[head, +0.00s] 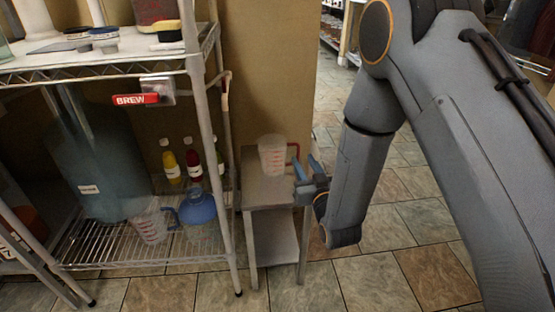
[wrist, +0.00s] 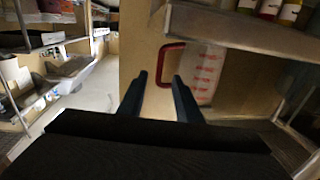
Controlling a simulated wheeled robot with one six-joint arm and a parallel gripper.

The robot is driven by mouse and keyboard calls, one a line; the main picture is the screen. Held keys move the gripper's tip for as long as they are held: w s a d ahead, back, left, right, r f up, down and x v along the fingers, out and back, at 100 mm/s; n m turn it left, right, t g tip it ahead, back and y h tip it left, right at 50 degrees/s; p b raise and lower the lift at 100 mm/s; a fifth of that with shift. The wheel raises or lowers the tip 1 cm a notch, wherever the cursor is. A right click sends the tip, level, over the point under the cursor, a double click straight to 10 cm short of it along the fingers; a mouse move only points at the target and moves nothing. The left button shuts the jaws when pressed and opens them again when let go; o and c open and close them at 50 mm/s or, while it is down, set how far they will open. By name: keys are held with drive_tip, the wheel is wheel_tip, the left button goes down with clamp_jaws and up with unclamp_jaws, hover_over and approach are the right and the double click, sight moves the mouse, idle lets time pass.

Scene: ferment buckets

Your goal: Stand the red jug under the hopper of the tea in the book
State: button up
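A clear jug with red markings (head: 272,156) and a red handle (head: 294,150) stands upright on a small side table. My gripper (head: 306,172) is beside it on the right, at the handle side. In the wrist view my gripper (wrist: 160,92) is open, with two dark fingers apart. The red handle (wrist: 164,66) shows beyond and between the fingertips, with the jug body (wrist: 206,76) to its right. Nothing shows held; I cannot tell whether a finger touches the handle. No book is readable here, and I cannot identify a tea hopper.
A wire rack (head: 205,150) stands left of the side table (head: 268,192). A red BREW sign (head: 136,99) hangs above. Tiled floor (head: 390,270) is clear at right.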

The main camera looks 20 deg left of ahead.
drive_tip(key=shift+w+a+f+b, duration=0.2)
drive_tip(key=shift+w+a, duration=0.2)
drive_tip(key=shift+w, duration=0.15)
drive_tip(key=shift+w+a+f+b, duration=0.15)
drive_tip(key=shift+w+a+f, duration=0.05)
drive_tip(key=shift+w+a, duration=0.55)
drive_tip(key=shift+w, duration=0.2)
clamp_jaws()
drive_tip(key=shift+r, duration=0.1)
